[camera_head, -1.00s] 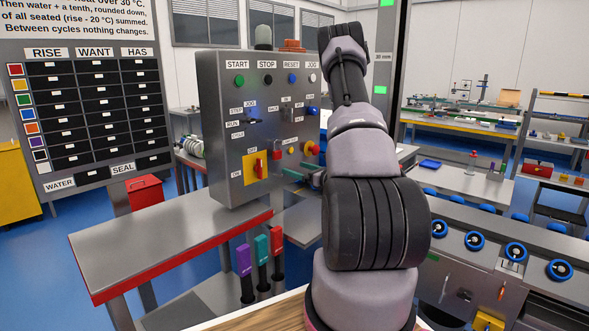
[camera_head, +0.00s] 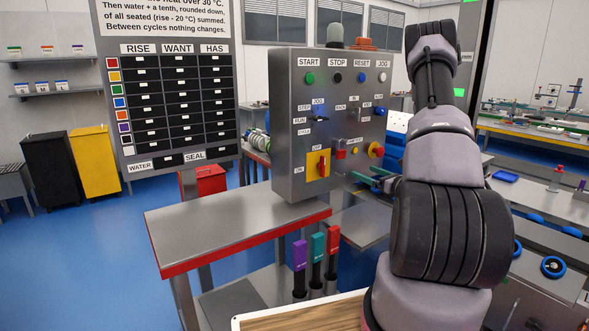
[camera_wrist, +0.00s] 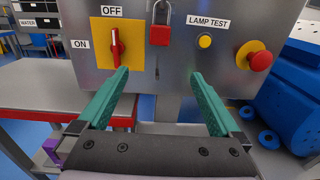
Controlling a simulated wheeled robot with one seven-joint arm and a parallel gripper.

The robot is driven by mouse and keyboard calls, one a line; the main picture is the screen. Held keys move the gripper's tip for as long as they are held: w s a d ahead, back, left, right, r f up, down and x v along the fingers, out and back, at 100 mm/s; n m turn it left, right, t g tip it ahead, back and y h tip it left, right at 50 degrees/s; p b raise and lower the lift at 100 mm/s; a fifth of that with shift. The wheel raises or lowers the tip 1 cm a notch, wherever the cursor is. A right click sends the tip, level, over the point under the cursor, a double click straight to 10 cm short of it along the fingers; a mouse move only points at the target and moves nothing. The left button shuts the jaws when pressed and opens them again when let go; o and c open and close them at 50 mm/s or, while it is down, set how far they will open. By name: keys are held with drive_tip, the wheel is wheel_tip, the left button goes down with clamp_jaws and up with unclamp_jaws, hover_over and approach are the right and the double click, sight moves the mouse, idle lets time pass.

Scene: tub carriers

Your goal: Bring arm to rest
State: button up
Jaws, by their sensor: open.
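My arm rises at the right of the head view and bends over toward the control panel. My gripper (camera_wrist: 168,98) is open and empty, its two green fingers spread apart in the wrist view. One green fingertip also shows beside the panel in the head view (camera_head: 368,178). The grey control panel (camera_head: 290,140) stands in front of the fingers. In the wrist view the fingers point at its lower part, with the red rotary switch (camera_wrist: 115,47) on a yellow plate, a red padlock (camera_wrist: 160,32), a yellow lamp-test button (camera_wrist: 204,41) and a red emergency knob (camera_wrist: 260,61).
A grey bench with a red edge (camera_head: 240,238) stands below the panel. Purple, teal and red levers (camera_head: 317,247) rise beside it. A blue tub-like object (camera_wrist: 298,85) is right of the panel. A board of readings (camera_head: 175,90) stands left. Blue floor (camera_head: 80,250) is open at left.

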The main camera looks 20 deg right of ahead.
drive_tip(key=s+a+r+n+g+y, duration=0.5)
drive_tip(key=a+r+n, duration=0.35)
drive_tip(key=a, duration=0.35)
drive_tip(key=s+a+r+n+g+y, duration=0.3)
drive_tip(key=s+a+r+n+g, duration=0.3)
drive_tip(key=a+r, duration=0.4)
drive_tip(key=s+a+r+n+g+h, duration=0.3)
drive_tip(key=s+n+h, duration=0.5)
drive_tip(key=s+n, duration=0.3)
drive_tip(key=s+d+r+n+t+h, duration=0.2)
drive_tip(key=s+d+r+t+h, duration=0.1)
drive_tip(key=s+r+t, duration=0.1)
drive_tip(key=shift+r+n+h, duration=0.35)
drive_tip(key=shift+r+h, duration=0.05)
drive_tip(key=shift+r, duration=0.35)
idle(0.4)
